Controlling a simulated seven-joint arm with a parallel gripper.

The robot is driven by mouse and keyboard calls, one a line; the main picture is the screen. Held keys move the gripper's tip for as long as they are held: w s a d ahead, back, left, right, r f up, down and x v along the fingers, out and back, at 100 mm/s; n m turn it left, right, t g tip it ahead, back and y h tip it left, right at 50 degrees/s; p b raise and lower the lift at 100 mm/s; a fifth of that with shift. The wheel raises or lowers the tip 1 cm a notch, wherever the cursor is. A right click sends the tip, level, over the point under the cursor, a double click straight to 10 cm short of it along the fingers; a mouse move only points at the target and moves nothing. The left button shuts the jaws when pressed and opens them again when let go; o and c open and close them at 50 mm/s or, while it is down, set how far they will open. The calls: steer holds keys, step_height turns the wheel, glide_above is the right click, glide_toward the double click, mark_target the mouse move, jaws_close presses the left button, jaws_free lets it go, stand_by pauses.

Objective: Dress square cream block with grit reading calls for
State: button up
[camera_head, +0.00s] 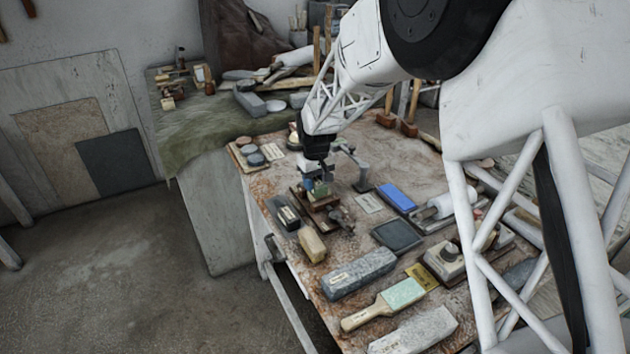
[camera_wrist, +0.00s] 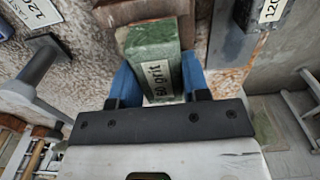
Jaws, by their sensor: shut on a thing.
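My gripper (camera_head: 317,183) is shut on a green block (camera_wrist: 152,45) with a white label. The label ends in "grit", and its number is hard to read. In the wrist view my blue fingers (camera_wrist: 157,75) press its two sides. In the head view the green block (camera_head: 320,189) is upright just above or on a brown wooden piece (camera_head: 322,212); I cannot tell if they touch. A cream-tan block (camera_head: 312,245) lies in front of it near the table's left edge. I cannot tell if it is the square cream block.
A dark block (camera_head: 286,212) lies at the left edge, and a grey stone (camera_head: 358,273) in front. A blue block (camera_head: 397,197), a dark slab (camera_head: 397,236), a green-faced paddle (camera_head: 403,294) and a pale box with a knob (camera_head: 446,259) crowd the right. A grey post (camera_head: 361,176) stands close by.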

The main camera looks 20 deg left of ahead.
steer(key=shift+s+d, duration=0.1)
steer(key=shift+s+d, duration=0.25)
steer(key=shift+f, duration=0.1)
stand_by(0.3)
steer(key=shift+w+a, duration=0.75)
steer(key=shift+a, duration=0.05)
steer(key=shift+w+a, duration=0.1)
steer(key=shift+w+a, duration=0.65)
stand_by(0.6)
steer(key=shift+s+d, duration=0.1)
